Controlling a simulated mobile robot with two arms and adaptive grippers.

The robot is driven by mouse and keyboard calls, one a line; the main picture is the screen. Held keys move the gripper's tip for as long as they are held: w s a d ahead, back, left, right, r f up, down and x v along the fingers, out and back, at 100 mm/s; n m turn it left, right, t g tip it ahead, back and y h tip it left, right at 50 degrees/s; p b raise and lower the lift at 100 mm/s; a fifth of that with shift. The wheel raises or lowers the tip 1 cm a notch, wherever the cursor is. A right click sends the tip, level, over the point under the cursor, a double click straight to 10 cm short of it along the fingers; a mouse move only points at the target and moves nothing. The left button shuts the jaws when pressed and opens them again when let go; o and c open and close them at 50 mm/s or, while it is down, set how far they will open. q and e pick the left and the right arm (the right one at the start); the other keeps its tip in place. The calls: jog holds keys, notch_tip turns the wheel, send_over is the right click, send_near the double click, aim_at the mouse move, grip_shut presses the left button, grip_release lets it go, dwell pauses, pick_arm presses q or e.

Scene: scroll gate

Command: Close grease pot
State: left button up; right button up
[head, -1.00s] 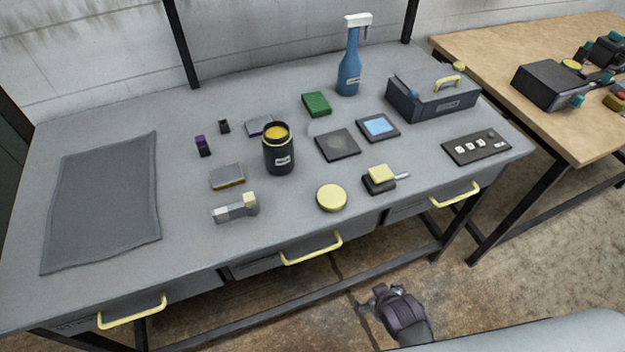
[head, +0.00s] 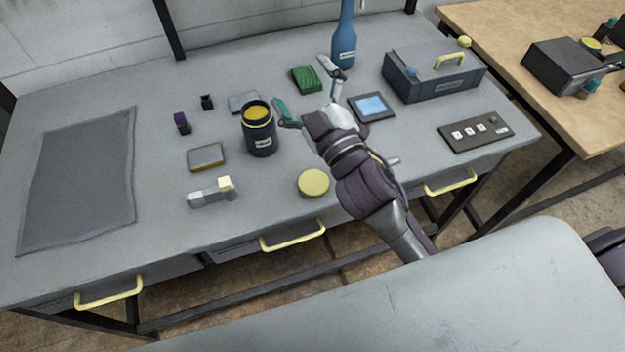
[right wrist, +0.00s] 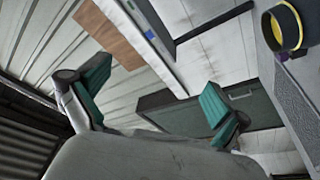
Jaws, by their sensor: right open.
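The grease pot (head: 260,140) is a black jar with a pale label and a yellow rim. It stands upright and uncovered on the grey bench, with yellow grease visible inside. Its top also shows at the upper right of the right wrist view (right wrist: 284,30). A round yellow lid (head: 314,183) lies flat near the bench's front edge, below and right of the pot. My right gripper (head: 305,88) is open and empty above the bench, right of the pot, one teal-padded finger close to the pot's rim in the picture. I cannot tell whether they touch. My left gripper is out of view.
A metal-and-yellow tool (head: 212,192) lies front left. A flat grey mat (head: 78,180) covers the left.

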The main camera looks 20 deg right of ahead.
jog(key=s+a+r+n+y, duration=0.2)
jog(key=a+r+n+y, duration=0.55)
jog(key=n+y, duration=0.25)
jog(key=s+a+r+n+g+y, duration=0.1)
jog(key=s+a+n+g+y, duration=0.7)
jog(key=n+g, duration=0.85)
jog(key=s+a+f+n+g+h, duration=0.2)
jog(key=a+f+n+g+h, duration=0.25)
jog(key=n, duration=0.25)
jog(key=w+d+f+n+g+h, duration=0.1)
jog(key=d+f+n+h, duration=0.15)
jog(key=f+h, duration=0.2)
jog(key=d+f+n+h, duration=0.1)
jog(key=d+f+h, duration=0.25)
jog(key=f, duration=0.25)
jog(key=w+d+f+t+h, duration=0.1)
jog(key=w+d+h, duration=0.2)
jog(key=d+h, duration=0.2)
jog(key=w+d+f+h, duration=0.1)
jog(key=w+d+h, duration=0.2)
jog(key=d, duration=0.7)
jog(key=shift+w+d+f+t+h, duration=0.2)
jog(key=shift+w+f+t+h, duration=0.2)
jog(key=shift+h, duration=0.45)
jog(key=p, duration=0.2)
send_over(315, 180)
notch_tip(315, 180, down, 8)
jog(key=shift+f, duration=0.25)
